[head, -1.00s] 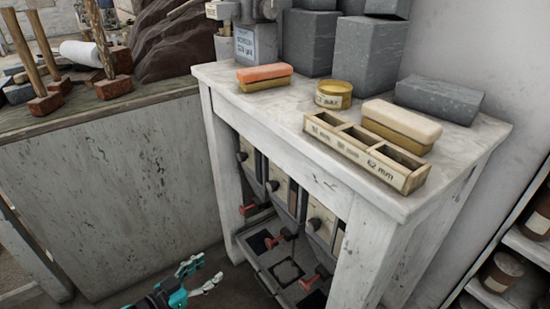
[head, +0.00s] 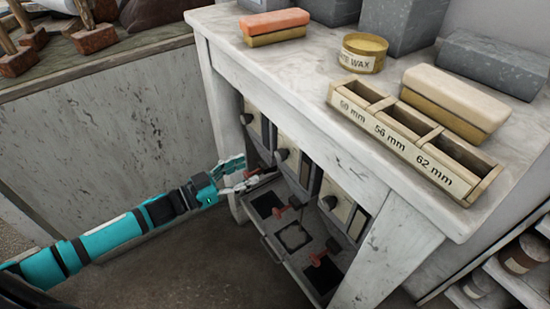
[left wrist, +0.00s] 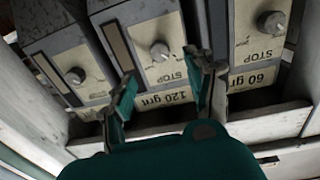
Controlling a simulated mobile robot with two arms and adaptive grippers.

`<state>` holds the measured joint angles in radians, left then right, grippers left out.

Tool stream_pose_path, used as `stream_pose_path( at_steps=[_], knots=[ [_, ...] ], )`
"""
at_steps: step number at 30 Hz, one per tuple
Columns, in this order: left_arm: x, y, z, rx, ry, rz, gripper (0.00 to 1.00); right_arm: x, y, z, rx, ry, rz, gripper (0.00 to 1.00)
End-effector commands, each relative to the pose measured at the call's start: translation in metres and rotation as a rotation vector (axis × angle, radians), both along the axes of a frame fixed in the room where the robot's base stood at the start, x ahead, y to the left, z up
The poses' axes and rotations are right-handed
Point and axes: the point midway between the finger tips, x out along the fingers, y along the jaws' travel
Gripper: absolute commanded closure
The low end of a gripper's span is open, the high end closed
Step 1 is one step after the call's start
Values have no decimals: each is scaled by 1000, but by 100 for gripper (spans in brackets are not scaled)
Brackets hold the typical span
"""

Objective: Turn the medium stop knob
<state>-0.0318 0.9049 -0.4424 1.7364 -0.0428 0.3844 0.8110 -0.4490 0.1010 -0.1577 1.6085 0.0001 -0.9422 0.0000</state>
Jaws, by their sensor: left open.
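The middle dispenser front, marked STOP and "120 grit", has a round grey knob (left wrist: 160,51) in the left wrist view; the lettering is upside down. The middle knob also shows in the head view (head: 282,154) under the bench top. My left gripper (head: 247,172) is open and empty, in front of the dispensers. In the left wrist view its fingertips (left wrist: 161,72) point at the middle front, with the knob beyond and between them, apart from both. The knob marked "60 grit" (left wrist: 272,22) is to the right, another knob (left wrist: 75,76) to the left. My right gripper is not in view.
A tray (head: 283,262) with dark square openings and red handles (head: 288,212) lies below the knobs. The bench leg (head: 385,260) stands right of them. A wooden box marked 50, 56 and 62 mm (head: 415,140) and a wax tin (head: 362,52) sit on top.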

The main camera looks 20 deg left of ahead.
Motion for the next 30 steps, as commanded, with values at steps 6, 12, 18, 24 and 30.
stream_pose_path(
  at_steps=[6,12,18,24,30],
  knots=[
    [36,-30,2,-2,-5,-1,45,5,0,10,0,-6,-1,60],
    [61,-51,1,-1,-2,1,45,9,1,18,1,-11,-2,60],
    [72,-61,0,1,-1,0,45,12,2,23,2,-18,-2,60],
    [74,-63,0,1,1,0,45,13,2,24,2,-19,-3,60],
    [74,-62,0,1,1,0,57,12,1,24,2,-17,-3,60]
  ],
)
